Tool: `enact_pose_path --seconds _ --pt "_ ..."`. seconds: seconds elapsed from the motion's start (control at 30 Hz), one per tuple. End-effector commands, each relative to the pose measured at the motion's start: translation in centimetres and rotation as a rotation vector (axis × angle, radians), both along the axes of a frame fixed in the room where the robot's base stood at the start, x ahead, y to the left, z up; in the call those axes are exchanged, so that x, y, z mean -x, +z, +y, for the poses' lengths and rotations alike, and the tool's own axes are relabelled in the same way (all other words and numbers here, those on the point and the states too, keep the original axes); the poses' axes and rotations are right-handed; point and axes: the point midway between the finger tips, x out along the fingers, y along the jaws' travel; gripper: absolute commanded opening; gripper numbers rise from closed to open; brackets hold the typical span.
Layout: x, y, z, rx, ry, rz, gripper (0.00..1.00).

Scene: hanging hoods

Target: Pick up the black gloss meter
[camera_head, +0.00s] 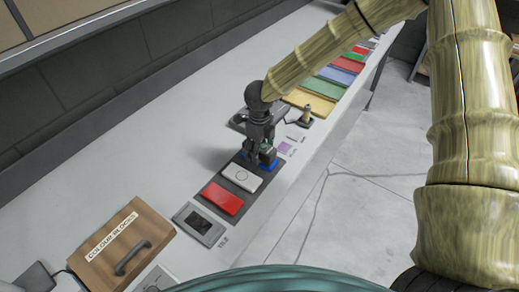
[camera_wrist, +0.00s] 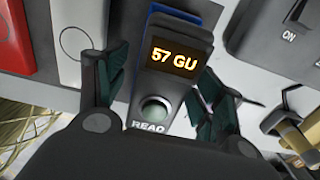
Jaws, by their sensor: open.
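The black gloss meter (camera_wrist: 165,90) lies between my fingers in the wrist view. Its lit display reads "57 GU", and a round pale green button marked READ sits below it. A blue tile (camera_wrist: 197,10) shows at its far end. My gripper (camera_wrist: 163,80) is open, with one dark finger on each side of the meter. Whether the fingers touch it I cannot tell. In the head view my gripper (camera_head: 262,155) points down over the blue tile (camera_head: 268,166) on the bench, and it hides most of the meter.
A white tile with a circle (camera_head: 241,177) and a red tile (camera_head: 222,199) lie beside the blue one. A grey device with an ON label (camera_wrist: 265,35) and a brass-coloured part (camera_wrist: 300,138) stand close on the right. A wooden box (camera_head: 105,250) stands at the near end.

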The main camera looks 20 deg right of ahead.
Motion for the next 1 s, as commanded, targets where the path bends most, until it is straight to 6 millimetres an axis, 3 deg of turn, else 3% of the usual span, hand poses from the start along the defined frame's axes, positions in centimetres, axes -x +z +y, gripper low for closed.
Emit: enact_pose_path --seconds 0.2,0.5,0.6,1.0 --pt "0.0 -0.1 0.0 0.000 0.000 0.000 0.68" --pt "0.0 0.0 0.0 0.000 -0.001 0.000 0.13" --pt "-0.1 0.0 0.0 0.000 -0.001 -0.001 0.00" --pt "-0.1 1.1 0.0 0.000 -0.002 -0.004 0.00"
